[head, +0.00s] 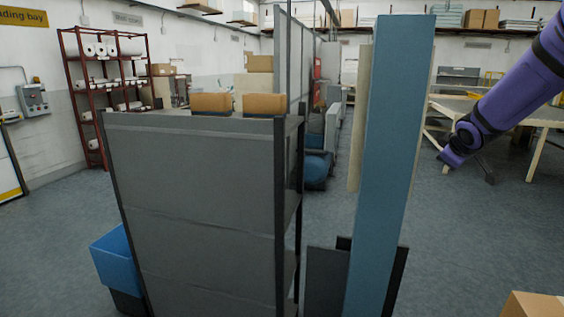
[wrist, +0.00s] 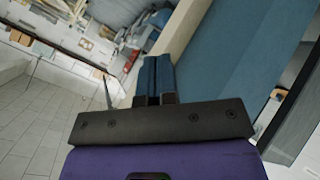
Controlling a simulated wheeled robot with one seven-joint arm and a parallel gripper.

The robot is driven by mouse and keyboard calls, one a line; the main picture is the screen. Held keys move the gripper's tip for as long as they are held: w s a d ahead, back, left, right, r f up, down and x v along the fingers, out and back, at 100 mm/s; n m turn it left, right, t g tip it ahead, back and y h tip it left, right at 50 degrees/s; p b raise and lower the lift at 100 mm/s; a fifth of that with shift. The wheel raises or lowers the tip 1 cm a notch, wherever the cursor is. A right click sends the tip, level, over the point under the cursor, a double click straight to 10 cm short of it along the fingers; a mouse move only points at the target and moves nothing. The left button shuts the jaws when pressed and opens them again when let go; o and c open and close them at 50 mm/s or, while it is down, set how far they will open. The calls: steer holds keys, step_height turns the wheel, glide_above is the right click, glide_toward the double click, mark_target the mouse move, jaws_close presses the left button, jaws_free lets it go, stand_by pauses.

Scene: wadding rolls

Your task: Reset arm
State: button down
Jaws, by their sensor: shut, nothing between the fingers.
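My gripper (wrist: 157,64) shows in the wrist view, with its two blue fingers close together and nothing between them. It is shut and empty. In the head view my purple arm comes in from the upper right and bends at a joint. I cannot make out the fingers there. A wide blue surface lies to the right of the fingers in the wrist view, and I cannot tell the gap to it.
A tall blue panel (head: 391,150) stands right of centre, left of my arm. A grey cabinet (head: 200,210) fills the front middle, with a blue bin (head: 114,258) beside it. A red rack (head: 107,90) holds white rolls. A cardboard box (head: 532,305) is at lower right.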

steer(key=s+a+r+m+g+y, duration=0.1)
steer(key=s+a, duration=0.4)
steer(key=s, duration=0.8)
steer(key=s+a+r+m+g+y, duration=0.1)
steer(key=s+a, duration=0.4)
steer(key=s, duration=0.8)
steer(key=s+a+r+m+g, duration=0.2)
steer(key=s+a+m, duration=0.3)
steer(key=s, duration=0.8)
steer(key=shift+s+r+y, duration=0.2)
steer(key=shift+r+y, duration=0.2)
steer(key=shift+r, duration=0.25)
steer(key=shift+a, duration=0.2)
